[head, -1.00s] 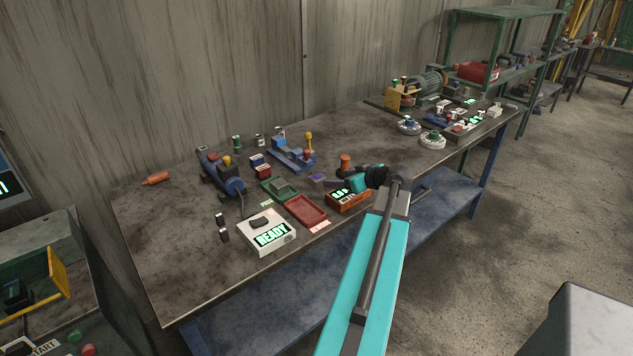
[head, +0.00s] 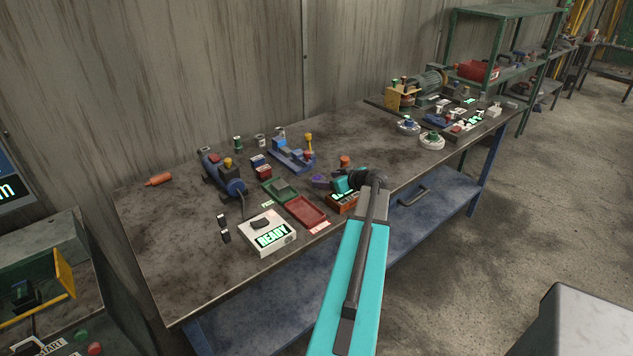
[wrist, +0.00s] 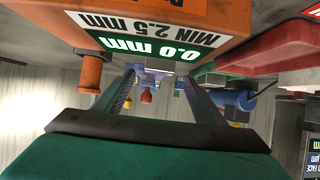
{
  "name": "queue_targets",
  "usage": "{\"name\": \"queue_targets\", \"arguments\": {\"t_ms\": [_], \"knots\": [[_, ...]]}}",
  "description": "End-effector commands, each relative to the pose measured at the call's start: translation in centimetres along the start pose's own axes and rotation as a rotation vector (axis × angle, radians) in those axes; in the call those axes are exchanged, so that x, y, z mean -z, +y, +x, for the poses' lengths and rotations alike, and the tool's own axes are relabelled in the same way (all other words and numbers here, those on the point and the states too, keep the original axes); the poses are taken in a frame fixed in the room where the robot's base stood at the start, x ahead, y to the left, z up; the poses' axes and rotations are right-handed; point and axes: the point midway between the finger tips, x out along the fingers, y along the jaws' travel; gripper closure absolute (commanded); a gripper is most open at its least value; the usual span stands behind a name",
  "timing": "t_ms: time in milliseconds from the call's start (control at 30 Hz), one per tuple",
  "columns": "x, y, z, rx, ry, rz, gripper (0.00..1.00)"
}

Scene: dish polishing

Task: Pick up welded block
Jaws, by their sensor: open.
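A small grey-green block (head: 283,189) lies on the green tray (head: 270,186). It may be the welded block, but no weld can be made out at this size. My gripper (head: 321,181) is open above the table, to the right of the green tray and behind the orange gauge box. In the wrist view, which is upside down, my two fingers (wrist: 158,80) stand apart. A small pale shape shows between their tips, and I cannot tell what it is. Part of the green tray (wrist: 235,66) shows right of the fingers.
The orange gauge box (wrist: 165,22), reading 0.0 mm, is close to my gripper. An orange cylinder (wrist: 92,70) stands beside it. The empty red tray (head: 306,212), the white READY box (head: 267,233), the blue clamp fixture (head: 291,157) and the blue tool (head: 222,175) stand around. The table's left is mostly clear.

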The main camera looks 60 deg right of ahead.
Motion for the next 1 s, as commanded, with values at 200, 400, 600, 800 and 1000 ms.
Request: {"name": "queue_targets", "arguments": {"t_ms": [200, 400, 600, 800, 1000], "knots": [[0.0, 0.0, 0.2, -0.001, 0.0, 0.0, 0.36], [0.0, 0.1, 0.2, -0.001, 0.0, 0.001, 0.36], [0.2, 0.2, 1.0, -0.001, 0.0, 0.002, 0.36], [0.4, 0.3, 2.6, -0.001, -0.001, 0.001, 0.36], [0.4, 0.4, 4.5, -0.002, 0.0, 0.002, 0.36]]}}
